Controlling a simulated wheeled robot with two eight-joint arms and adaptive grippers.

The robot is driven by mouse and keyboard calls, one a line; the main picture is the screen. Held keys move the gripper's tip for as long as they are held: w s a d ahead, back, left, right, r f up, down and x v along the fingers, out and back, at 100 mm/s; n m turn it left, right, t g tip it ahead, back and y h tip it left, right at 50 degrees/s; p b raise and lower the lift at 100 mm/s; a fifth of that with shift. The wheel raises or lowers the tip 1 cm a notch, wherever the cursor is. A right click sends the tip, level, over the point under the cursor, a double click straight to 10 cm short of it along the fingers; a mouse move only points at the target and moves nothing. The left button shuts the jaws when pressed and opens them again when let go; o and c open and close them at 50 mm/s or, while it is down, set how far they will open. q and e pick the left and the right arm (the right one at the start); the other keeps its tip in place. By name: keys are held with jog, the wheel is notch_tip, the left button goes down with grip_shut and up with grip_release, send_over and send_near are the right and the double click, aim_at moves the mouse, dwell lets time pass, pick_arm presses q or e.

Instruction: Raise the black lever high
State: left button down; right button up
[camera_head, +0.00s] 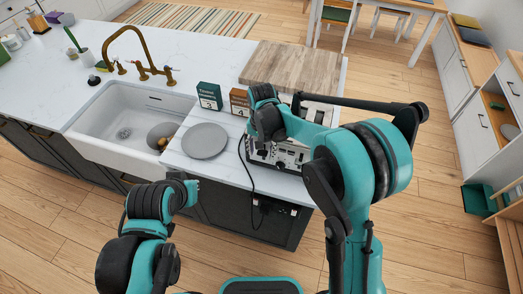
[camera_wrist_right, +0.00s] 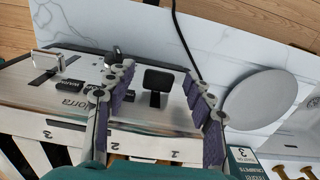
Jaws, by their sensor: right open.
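A silver toaster (camera_head: 290,153) with knobs on its front stands on the counter; my right arm partly covers it in the head view. In the right wrist view the toaster (camera_wrist_right: 62,82) appears turned over, with numbered slots along the bottom. Its black lever (camera_wrist_right: 158,80), a flat dark paddle, shows between the fingers of my right gripper (camera_wrist_right: 158,70). The gripper is open, with one purple-padded finger on each side of the lever. I cannot tell if either touches it. My left arm is at the lower left of the head view, its fingers not visible.
A grey plate (camera_head: 204,141) lies left of the toaster, beside the white sink (camera_head: 128,122). A dark green box (camera_head: 209,96) and a wooden board (camera_head: 291,70) are behind. A black cord (camera_head: 246,170) hangs over the counter's front edge.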

grip_shut()
jog(key=shift+r+p, duration=0.65)
jog(key=shift+r, duration=0.8)
jog(key=shift+f, duration=0.1)
grip_release()
notch_tip(320, 180, up, 12)
